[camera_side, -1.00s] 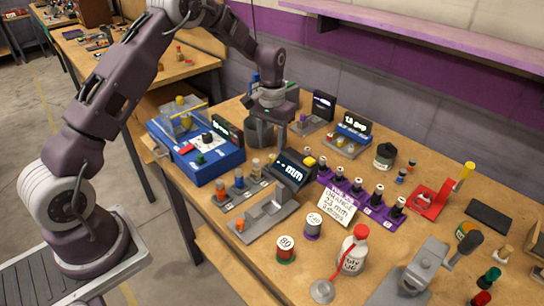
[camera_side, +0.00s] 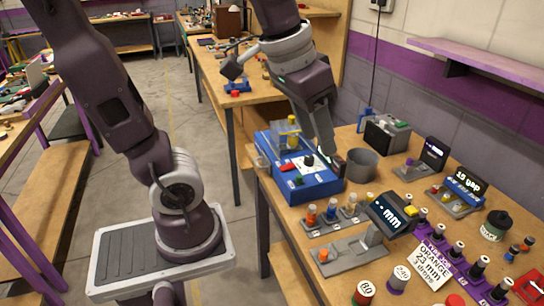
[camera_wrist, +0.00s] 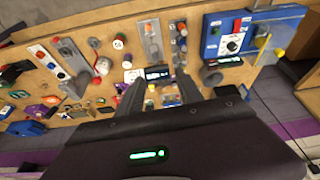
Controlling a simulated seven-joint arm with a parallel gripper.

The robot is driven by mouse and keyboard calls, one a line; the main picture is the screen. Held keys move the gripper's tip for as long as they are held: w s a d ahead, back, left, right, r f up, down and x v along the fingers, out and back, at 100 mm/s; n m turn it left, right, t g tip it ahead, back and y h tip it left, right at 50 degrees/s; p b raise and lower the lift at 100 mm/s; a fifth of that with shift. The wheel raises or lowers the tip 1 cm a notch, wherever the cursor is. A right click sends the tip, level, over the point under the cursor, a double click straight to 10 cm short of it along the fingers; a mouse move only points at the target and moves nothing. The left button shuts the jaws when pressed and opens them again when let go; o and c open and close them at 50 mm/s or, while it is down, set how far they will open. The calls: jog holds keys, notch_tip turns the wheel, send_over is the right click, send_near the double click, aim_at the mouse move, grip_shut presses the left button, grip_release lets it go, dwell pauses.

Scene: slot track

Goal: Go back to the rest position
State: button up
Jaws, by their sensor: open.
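My gripper (camera_side: 326,148) hangs fingers-down in the side view, in front of or above the right end of the blue box (camera_side: 308,187) and close to the grey cup (camera_side: 361,165) in the picture. Its height over the bench is hard to tell. In the wrist view my gripper (camera_wrist: 160,86) shows two dark fingers spread apart with nothing held between them. The bench lies well beyond the fingertips there. The blue box also shows at the upper right of the wrist view (camera_wrist: 213,47).
A purple shelf (camera_side: 490,62) juts from the wall. Open floor lies left of the bench.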

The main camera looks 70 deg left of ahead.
jog(key=s+d+f+t, duration=0.1)
jog(key=s+f, duration=0.1)
jog(key=s, duration=0.6)
jog(key=shift+s+f+m, duration=0.2)
jog(key=shift+f+m, duration=0.05)
jog(key=shift+m, duration=0.15)
